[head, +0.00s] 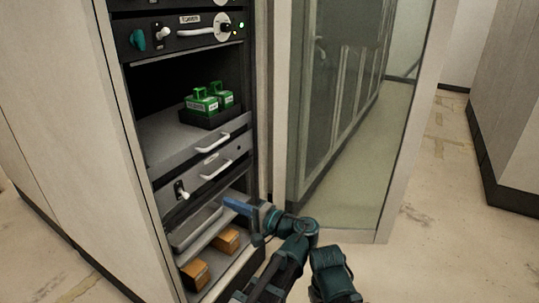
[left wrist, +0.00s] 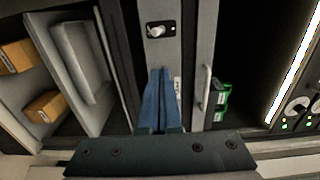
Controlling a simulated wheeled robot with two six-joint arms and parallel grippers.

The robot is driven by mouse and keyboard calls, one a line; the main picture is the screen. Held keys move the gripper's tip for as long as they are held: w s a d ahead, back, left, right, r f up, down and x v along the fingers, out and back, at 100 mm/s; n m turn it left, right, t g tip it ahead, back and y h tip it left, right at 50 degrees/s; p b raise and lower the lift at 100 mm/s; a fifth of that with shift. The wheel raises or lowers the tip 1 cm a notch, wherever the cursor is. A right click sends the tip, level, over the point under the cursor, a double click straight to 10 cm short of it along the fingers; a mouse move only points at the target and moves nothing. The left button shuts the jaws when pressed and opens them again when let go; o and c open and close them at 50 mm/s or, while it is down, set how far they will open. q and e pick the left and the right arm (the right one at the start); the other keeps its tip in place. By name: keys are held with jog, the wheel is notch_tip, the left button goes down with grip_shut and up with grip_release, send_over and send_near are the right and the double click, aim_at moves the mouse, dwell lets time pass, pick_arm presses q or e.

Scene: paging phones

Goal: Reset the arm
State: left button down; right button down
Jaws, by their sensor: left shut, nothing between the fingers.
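My left gripper (head: 229,203) has blue fingers, shut together with nothing between them. In the head view it is in front of the open rack, at the height of a grey tray (head: 197,228) and below a drawer front with a knob (head: 181,190). In the left wrist view the closed fingers (left wrist: 158,75) point at the rack front, below the knob in the picture. I cannot tell whether they touch the rack. My right gripper is not in view.
Green handled blocks (head: 211,100) sit in a dark holder on a pulled-out shelf with a white handle (head: 213,143). Orange boxes (head: 195,274) lie on the bottom shelf. An open glass door (head: 350,130) stands to the right. The floor (head: 450,215) beyond is clear.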

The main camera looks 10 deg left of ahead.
pick_arm(q)
jog(key=s+f+n+g+h, duration=0.15)
jog(key=s+f+h, duration=0.35)
jog(key=f, duration=0.5)
jog(key=s+f+n+g+h, duration=0.1)
jog(key=s+f+g+h, duration=0.15)
jog(key=f+h, duration=0.5)
jog(key=s+d+f+m+g+h, duration=0.15)
jog(key=s+d, duration=0.25)
jog(key=d, duration=0.4)
jog(key=s+d+f+m+g+h, duration=0.1)
jog(key=s+d+f+h, duration=0.15)
jog(key=d, duration=0.55)
notch_tip(320, 180, up, 32)
jog(key=s+p, duration=0.1)
jog(key=p, duration=3)
jog(key=shift+f+y+p, duration=0.2)
jog(key=shift+y+p, duration=0.2)
jog(key=shift+y, duration=0.05)
jog(key=shift+d, duration=0.1)
